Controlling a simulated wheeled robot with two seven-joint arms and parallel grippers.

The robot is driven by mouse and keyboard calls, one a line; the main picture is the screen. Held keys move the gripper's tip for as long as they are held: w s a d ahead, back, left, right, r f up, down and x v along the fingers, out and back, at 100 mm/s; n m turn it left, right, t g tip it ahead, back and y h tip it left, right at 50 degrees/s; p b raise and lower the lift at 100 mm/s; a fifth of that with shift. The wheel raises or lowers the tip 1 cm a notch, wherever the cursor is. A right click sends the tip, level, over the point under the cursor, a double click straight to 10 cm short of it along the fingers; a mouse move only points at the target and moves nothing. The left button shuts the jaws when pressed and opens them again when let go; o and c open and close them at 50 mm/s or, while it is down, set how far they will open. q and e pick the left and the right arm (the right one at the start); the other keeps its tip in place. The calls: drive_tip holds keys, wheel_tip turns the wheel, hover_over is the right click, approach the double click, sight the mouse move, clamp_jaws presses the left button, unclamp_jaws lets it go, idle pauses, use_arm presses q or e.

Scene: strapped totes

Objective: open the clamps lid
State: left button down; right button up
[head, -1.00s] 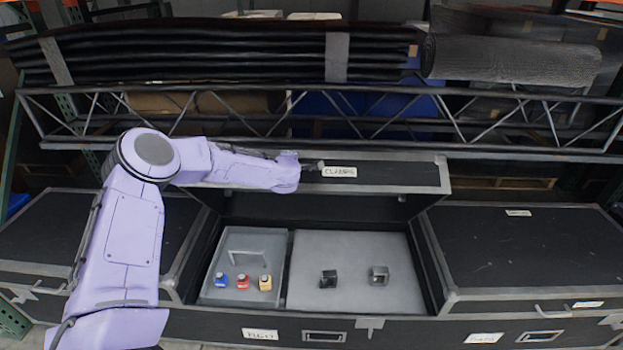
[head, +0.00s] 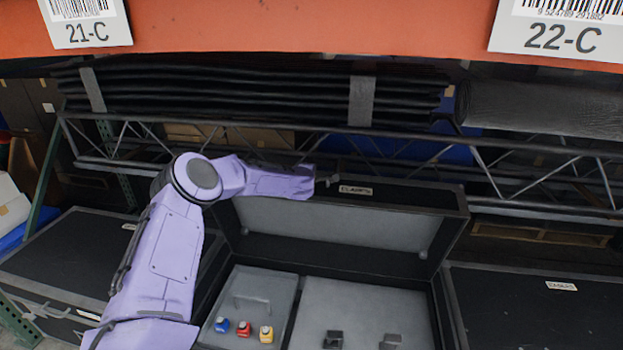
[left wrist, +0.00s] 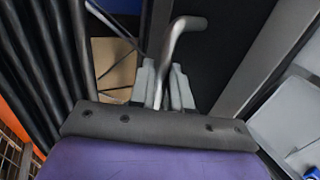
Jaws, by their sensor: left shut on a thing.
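The clamps lid, labelled CLAMPS, is raised on its black case in the head view, and its grey lined underside (head: 320,224) faces me. My left gripper (head: 326,182) is at the lid's upper edge, just left of the label (head: 356,190). In the left wrist view, the gripper's pale fingers (left wrist: 163,88) are shut around a bent metal handle (left wrist: 177,38). The open case below shows a grey tray (head: 257,291) on the left and a grey panel (head: 350,300) on the right. My right gripper is not in view.
Blue, red and yellow small items (head: 244,328) sit in the left tray. Two dark brackets (head: 333,340) stand on the right panel. Closed black cases flank this one on the left (head: 65,255) and right (head: 530,315). A metal truss (head: 270,150) runs behind the lid.

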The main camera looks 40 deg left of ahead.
use_arm(q)
drive_tip(key=shift+s+f, duration=0.1)
drive_tip(key=shift+f, duration=0.1)
drive_tip(key=c, duration=1.3)
unclamp_jaws()
drive_tip(key=shift+o, duration=0.2)
drive_tip(key=shift+d, duration=0.1)
drive_tip(key=b+v, duration=0.1)
drive_tip(key=v, duration=0.9)
drive_tip(key=shift+r, duration=0.25)
drive_tip(key=shift+s, duration=0.1)
